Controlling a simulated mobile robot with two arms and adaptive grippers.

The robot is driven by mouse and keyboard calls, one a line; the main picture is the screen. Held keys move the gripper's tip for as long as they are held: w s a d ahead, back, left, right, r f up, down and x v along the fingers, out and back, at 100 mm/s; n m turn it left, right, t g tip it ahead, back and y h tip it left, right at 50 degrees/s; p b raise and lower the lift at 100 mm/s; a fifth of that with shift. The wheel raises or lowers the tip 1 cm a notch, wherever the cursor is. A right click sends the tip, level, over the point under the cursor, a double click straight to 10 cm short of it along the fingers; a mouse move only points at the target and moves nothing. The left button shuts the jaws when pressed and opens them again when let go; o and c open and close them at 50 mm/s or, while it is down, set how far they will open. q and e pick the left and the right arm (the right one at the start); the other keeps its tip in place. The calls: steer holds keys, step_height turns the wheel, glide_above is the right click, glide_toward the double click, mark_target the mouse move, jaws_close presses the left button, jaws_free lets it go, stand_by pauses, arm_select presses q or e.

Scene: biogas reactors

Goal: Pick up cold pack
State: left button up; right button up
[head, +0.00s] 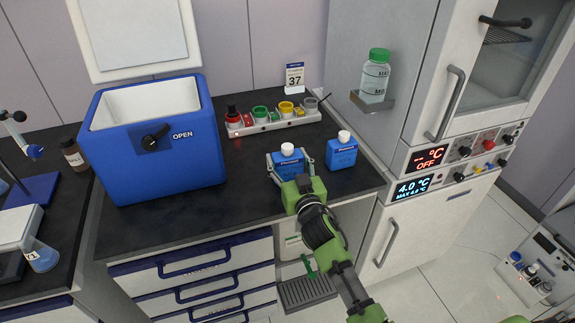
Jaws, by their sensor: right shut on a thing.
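Two blue cold packs with white caps stand on the dark bench near its right end. My right gripper (291,171) is shut on the left cold pack (287,157), with one finger on each side of it. The pack looks upright and at the bench top; I cannot tell whether it touches the bench. The other cold pack (341,152) stands just to the right, free of the gripper. My left gripper is not in view.
A blue cooler box (160,170) with its lid up stands to the left, open and empty as far as I see. A rack (272,125) with coloured caps and a sign (294,77) are behind. A green-capped bottle (374,78) sits on a shelf at right. Bench between cooler and packs is clear.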

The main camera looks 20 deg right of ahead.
mark_target(289, 155)
steer(key=shift+r, duration=0.15)
steer(key=shift+r, duration=0.25)
step_height(289, 155, up, 2)
steer(key=shift+r, duration=0.1)
steer(key=s+a+r, duration=0.4)
steer(key=s+r, duration=0.6)
steer(key=s, duration=0.3)
steer(key=s+d+f, duration=0.1)
steer(key=s+f, duration=0.3)
steer(key=s, duration=0.5)
steer(key=s+d+f, duration=0.2)
steer(key=s+f, duration=0.3)
steer(key=s, duration=0.5)
steer(key=shift+w, duration=0.1)
